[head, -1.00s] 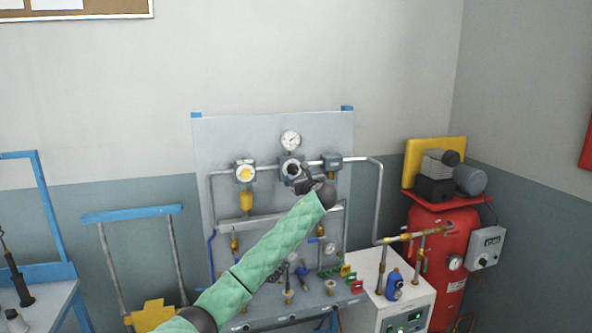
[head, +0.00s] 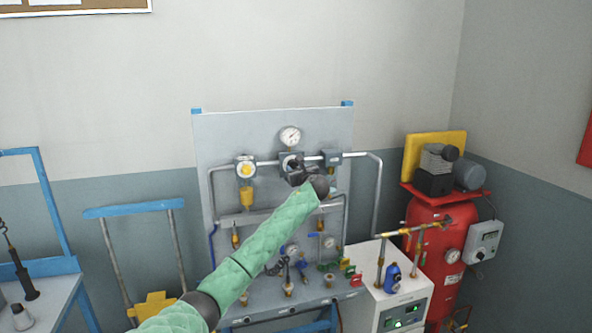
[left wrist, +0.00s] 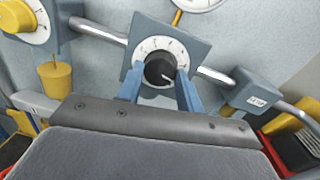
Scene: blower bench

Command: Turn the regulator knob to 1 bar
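The regulator is a grey-blue square block with a white dial and a black round knob (left wrist: 160,70), on the pipe of the upright panel. A pale mark on the knob points to the lower right. The regulator (head: 291,160) sits below a round white gauge (head: 290,137), whose reading is too small to tell. My left gripper (left wrist: 160,76) has its two blue fingers apart, one on each side of the knob, with slight gaps showing. In the head view my left gripper (head: 295,177) is at the regulator, partly hidden by my wrist. My right gripper is not in view.
A yellow-dialled unit (head: 245,168) with a yellow bowl is left of the regulator. A grey block (head: 331,158) is on the pipe to its right. Valves and fittings crowd the panel's lower shelf. A red tank (head: 436,245) with a compressor stands at the right.

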